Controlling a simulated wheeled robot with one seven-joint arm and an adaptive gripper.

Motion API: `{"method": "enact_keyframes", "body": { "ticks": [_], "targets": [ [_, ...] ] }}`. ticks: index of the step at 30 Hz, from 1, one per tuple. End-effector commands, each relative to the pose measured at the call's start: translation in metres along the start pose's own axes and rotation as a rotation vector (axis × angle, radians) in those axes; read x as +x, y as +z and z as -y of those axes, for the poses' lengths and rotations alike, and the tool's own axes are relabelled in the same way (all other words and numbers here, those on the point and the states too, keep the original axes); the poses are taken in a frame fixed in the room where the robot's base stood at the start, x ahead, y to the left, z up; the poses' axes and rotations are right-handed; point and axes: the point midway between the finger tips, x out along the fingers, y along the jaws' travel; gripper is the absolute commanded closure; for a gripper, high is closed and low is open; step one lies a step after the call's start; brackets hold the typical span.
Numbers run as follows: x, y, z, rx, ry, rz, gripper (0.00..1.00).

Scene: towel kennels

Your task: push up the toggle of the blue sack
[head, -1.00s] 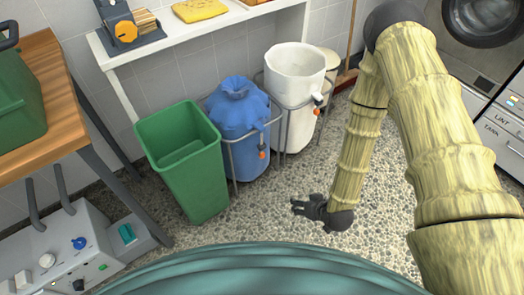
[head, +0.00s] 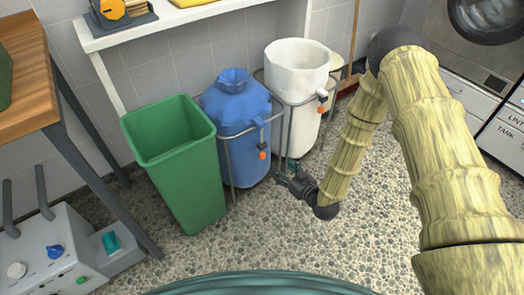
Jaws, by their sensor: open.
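The blue sack (head: 236,112) stands in a grey wire frame, its neck gathered at the top. Its orange toggle (head: 263,155) hangs on a cord at the sack's right front side, low on the frame. My gripper (head: 285,174) is to the right of and below the toggle, near the floor, with its fingers pointing left toward the frame. It is open and holds nothing that I can see. A gap seems to lie between the fingers and the toggle, though the depth is hard to judge.
A white sack (head: 295,75) with its own orange toggle (head: 321,109) stands right of the blue one. A green bin (head: 175,160) stands on the left. A white shelf (head: 180,20) runs above them. Pebbled floor (head: 280,240) in front is clear.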

Motion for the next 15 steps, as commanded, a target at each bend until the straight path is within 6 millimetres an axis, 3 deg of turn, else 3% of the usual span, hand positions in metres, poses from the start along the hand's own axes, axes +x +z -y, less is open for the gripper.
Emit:
{"method": "enact_keyframes", "body": {
  "ticks": [6,15],
  "targets": [
    [0.027,0.0,-0.005,-0.043,-0.033,-0.135,0.43],
    [0.041,-0.01,-0.006,-0.069,-0.058,-0.227,0.43]
  ]
}}
